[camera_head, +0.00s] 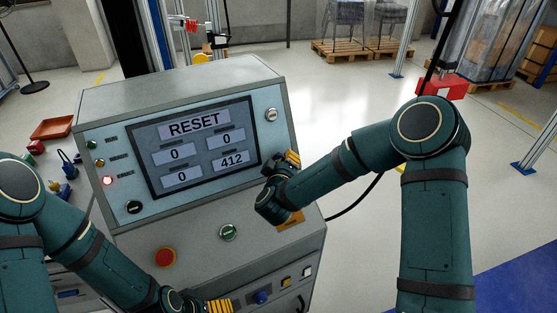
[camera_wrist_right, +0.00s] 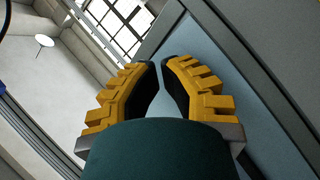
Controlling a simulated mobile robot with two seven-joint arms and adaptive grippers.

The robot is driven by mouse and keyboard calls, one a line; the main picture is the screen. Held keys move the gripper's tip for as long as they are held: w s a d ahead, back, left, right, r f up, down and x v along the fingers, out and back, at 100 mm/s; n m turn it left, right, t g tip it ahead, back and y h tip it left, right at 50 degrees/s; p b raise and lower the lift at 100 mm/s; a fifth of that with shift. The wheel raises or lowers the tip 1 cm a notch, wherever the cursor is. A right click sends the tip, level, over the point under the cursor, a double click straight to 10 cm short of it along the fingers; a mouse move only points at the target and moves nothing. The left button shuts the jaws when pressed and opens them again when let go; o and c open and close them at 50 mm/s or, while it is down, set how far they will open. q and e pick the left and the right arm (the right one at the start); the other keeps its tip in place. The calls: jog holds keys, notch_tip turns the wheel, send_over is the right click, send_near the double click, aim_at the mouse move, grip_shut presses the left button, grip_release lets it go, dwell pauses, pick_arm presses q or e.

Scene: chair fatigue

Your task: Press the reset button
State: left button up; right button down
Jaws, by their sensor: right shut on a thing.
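The grey control console (camera_head: 230,85) has a screen (camera_head: 200,148) reading RESET, with 0, 0, 0 and 412 below. No button has a readable reset label. A green button (camera_head: 228,232) and a red round button (camera_head: 165,257) sit on the lower front. A silver round control (camera_head: 271,114) is right of the screen. My right gripper (camera_head: 293,159) is at the panel's right edge; its fingers (camera_wrist_right: 160,68) are nearly together, and what they hold cannot be made out. My left gripper (camera_head: 222,307) is low at the bottom edge, partly cut off.
A black knob (camera_head: 134,207) and a lit red lamp (camera_head: 108,181) are on the panel's left. White, yellow and blue buttons (camera_head: 262,297) sit low right. Clutter lies on the left around an orange tray (camera_head: 52,128). Open floor (camera_head: 350,100) lies behind.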

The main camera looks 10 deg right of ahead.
jog(key=shift+w+f, duration=0.1)
jog(key=shift+w, duration=0.2)
dwell(0.4)
jog(key=shift+s+d+r, duration=0.1)
jog(key=shift+s+r, duration=0.1)
jog(key=shift+s, duration=0.55)
jog(key=shift+s+d+r+p, duration=0.2)
jog(key=shift+s, duration=0.6)
jog(key=shift+s+d+r+p, duration=0.15)
jog(key=shift+s+d+r, duration=0.05)
jog(key=shift+s, duration=0.55)
jog(key=shift+s+d+r+p, duration=0.2)
jog(key=shift+s, duration=0.6)
